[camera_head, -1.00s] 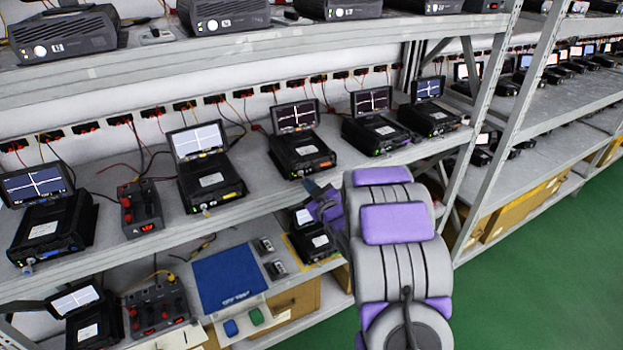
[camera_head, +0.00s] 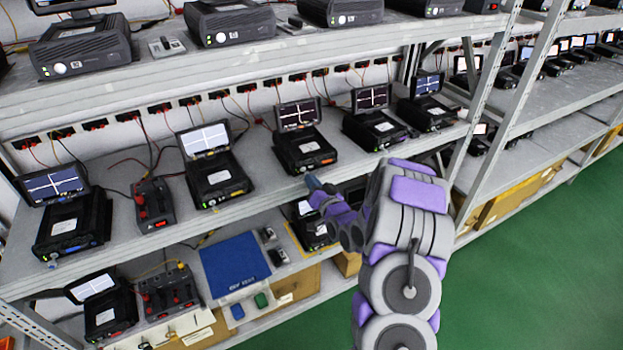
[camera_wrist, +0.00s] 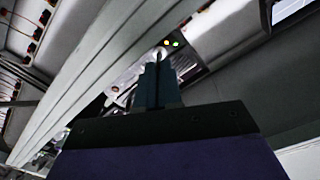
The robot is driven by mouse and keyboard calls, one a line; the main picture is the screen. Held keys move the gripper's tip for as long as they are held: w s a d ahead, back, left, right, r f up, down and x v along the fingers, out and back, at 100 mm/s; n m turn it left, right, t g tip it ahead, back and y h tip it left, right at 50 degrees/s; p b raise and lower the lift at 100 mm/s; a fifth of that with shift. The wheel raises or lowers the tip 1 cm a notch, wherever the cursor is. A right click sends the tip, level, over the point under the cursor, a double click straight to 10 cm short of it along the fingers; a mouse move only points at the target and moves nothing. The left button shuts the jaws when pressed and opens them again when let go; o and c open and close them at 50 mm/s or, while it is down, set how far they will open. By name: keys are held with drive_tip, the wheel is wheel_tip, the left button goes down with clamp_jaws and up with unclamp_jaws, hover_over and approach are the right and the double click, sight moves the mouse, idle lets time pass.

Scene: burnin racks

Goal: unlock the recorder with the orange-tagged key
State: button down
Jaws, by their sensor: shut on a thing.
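Several black recorders with raised screens stand on the middle shelf. One with an orange mark (camera_head: 305,151) on its front is just up and left of my gripper. The held thing is mostly hidden, and I cannot make out a key or an orange tag. Beyond the fingertips is a device front with yellow and green lights (camera_wrist: 171,43); contact cannot be told.
The middle shelf's front edge (camera_wrist: 97,77) runs diagonally beside the fingers. On the lower shelf are a blue mat (camera_head: 233,262), small grey devices and another recorder (camera_head: 310,232), partly behind my arm. A rack upright (camera_head: 473,125) stands to the right. Green floor (camera_head: 520,280) is free.

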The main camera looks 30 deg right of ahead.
drive_tip(key=shift+d+r+m+p, duration=0.15)
drive_tip(key=shift+m+p, duration=0.2)
drive_tip(key=shift+m, duration=1.05)
drive_tip(key=c, duration=1.6)
unclamp_jaws()
drive_tip(key=shift+d, duration=0.1)
drive_tip(key=s+p, duration=0.2)
drive_tip(key=s, duration=0.3)
drive_tip(key=s+p, duration=0.2)
drive_tip(key=s, duration=0.4)
drive_tip(key=s+p, duration=0.3)
drive_tip(key=s, duration=0.3)
drive_tip(key=shift+s+f, duration=0.15)
drive_tip(key=shift+f, duration=0.1)
